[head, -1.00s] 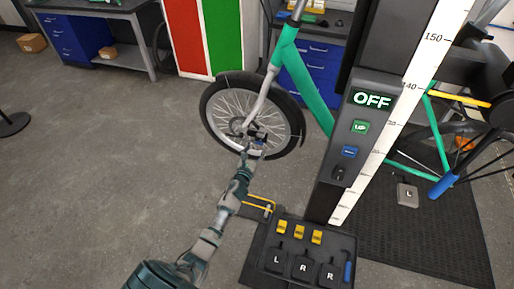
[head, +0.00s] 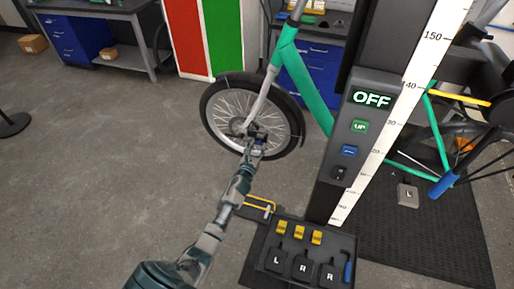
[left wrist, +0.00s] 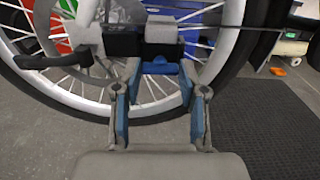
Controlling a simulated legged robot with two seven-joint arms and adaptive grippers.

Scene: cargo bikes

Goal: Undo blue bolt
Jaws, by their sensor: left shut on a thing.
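The blue bolt (left wrist: 158,67) sits under the dark block at the front wheel's hub in the left wrist view. The front wheel (head: 222,112), with silver spokes and a dark tyre, hangs from the grey fork (head: 262,95) of the green bike. My left gripper (head: 257,144) reaches the hub from below in the head view. In the left wrist view its two blue-grey fingers (left wrist: 159,72) stand on either side of the blue bolt and are shut on it. In the head view the bolt is mostly hidden by the gripper. My right gripper is not in view.
A lift column (head: 355,130) with an OFF display and a ruler stands right of the wheel. A black tray (head: 345,242) with yellow pieces and blocks marked L and R is at its foot. A yellow handle (head: 260,202) lies near my forearm.

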